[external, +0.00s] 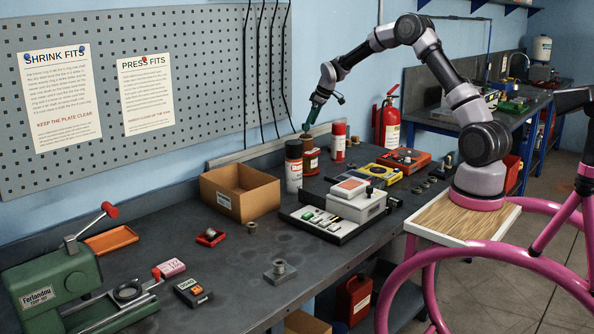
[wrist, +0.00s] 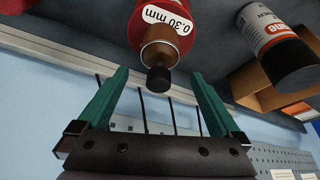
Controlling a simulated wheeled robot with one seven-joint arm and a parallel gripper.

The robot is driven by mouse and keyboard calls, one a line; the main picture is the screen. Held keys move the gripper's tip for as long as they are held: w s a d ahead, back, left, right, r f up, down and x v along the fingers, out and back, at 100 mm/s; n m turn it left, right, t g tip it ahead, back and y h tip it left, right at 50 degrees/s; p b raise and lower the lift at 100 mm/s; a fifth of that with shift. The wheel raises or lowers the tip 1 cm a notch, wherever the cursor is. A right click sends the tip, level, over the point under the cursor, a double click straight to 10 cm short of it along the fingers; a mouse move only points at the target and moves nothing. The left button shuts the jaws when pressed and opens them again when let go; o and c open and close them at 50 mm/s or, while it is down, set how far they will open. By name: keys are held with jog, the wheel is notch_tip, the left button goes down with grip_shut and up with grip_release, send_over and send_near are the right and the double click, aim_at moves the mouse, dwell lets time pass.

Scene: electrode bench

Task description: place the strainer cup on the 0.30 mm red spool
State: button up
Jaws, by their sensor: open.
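The red spool (wrist: 140,30) carries a white "0.30 mm" label and shows at the top of the wrist view. In the external view the spool (external: 311,160) stands upright near the back of the bench. A small brownish cup with a dark knob, seemingly the strainer cup (wrist: 159,54), is at the spool's end; it looks seated there, but its contact is hard to see. My gripper (wrist: 159,74) is open, with its green fingers on either side of the dark knob and apart from it. In the external view my gripper (external: 307,124) is just above the spool.
A cardboard box (external: 240,190) is further left. A grey case (external: 357,200) sits in front. The pegboard wall (external: 215,90) is close behind.

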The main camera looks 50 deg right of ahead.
jog(key=s+a+r+m+t, duration=0.1)
jog(key=s+a+r+m, duration=0.25)
jog(key=s+r, duration=1.6)
jog(key=s+a+r+m+t, duration=0.1)
jog(key=s+m, duration=0.1)
jog(key=s, duration=1.2)
jog(key=s+a+r+m+t, duration=0.1)
jog(key=s+a+m, duration=0.1)
jog(key=s, duration=1.2)
jog(key=shift+s+a+r+m, duration=0.2)
jog(key=shift+a+r+m, duration=0.1)
jog(key=shift+m, duration=0.35)
